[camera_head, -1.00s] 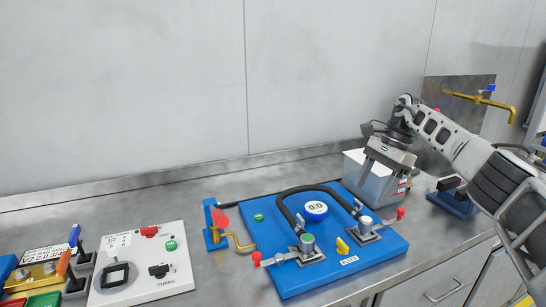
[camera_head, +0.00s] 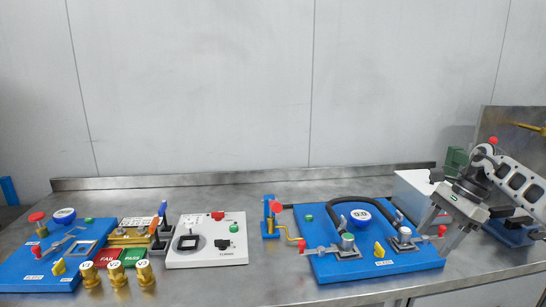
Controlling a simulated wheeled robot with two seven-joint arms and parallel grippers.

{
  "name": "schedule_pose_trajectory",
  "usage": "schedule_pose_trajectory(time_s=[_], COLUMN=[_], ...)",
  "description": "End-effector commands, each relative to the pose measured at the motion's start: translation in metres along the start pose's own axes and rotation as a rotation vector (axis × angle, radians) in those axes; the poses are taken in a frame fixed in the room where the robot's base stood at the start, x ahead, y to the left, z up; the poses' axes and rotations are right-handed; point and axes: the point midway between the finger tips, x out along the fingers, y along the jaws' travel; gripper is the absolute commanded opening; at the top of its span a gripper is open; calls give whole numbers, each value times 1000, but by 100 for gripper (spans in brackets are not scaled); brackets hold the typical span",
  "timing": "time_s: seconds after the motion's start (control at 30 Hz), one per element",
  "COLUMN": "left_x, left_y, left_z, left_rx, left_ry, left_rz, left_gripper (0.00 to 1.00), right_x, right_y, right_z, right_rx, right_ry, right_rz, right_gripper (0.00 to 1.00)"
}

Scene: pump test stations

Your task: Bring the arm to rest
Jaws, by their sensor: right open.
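My right gripper (camera_head: 438,238) is at the right of the head view, its arm coming in from the right edge. Its two fingers point down and are spread apart, with nothing seen held between them. It appears over the right edge of the blue pump board (camera_head: 345,268), close to a red-tipped valve handle (camera_head: 442,230); whether it touches the handle I cannot tell. The board carries a black hose (camera_head: 350,201), a round gauge (camera_head: 361,214) and a yellow knob (camera_head: 379,250). My left gripper is not in view.
A pale bin (camera_head: 410,187) stands behind my right gripper, partly hidden. Bare steel counter (camera_head: 260,285) lies between panel and board.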

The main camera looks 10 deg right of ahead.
Motion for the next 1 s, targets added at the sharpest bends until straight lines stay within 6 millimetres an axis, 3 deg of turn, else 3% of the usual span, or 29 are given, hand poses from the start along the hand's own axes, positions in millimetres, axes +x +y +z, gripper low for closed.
schedule_pose_trajectory(time_s=[0.2, 0.37, 0.47, 0.57, 0.7, 0.8, 0.9, 1.0], left_x=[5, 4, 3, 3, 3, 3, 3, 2], left_y=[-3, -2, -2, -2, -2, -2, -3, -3], left_z=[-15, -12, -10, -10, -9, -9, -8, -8], left_rx=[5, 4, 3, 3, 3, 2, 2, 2], left_ry=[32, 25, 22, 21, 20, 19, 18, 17], left_rz=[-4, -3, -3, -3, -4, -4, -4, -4], left_gripper=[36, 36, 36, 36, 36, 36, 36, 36], right_x=[55, 107, 150, 201, 255, 274, 288, 303], right_y=[-13, -19, -17, -4, 25, 46, 67, 94], right_z=[35, 73, 109, 161, 234, 260, 262, 242], right_rx=[30, 91, 172, 336, 760, 1150, 1595, 2083], right_ry=[-104, -233, -364, -570, -941, -1179, -1382, -1540], right_rz=[-26, -45, -49, -29, 61, 169, 303, 452], right_gripper=[64, 64, 64, 64, 64, 64, 64, 64])
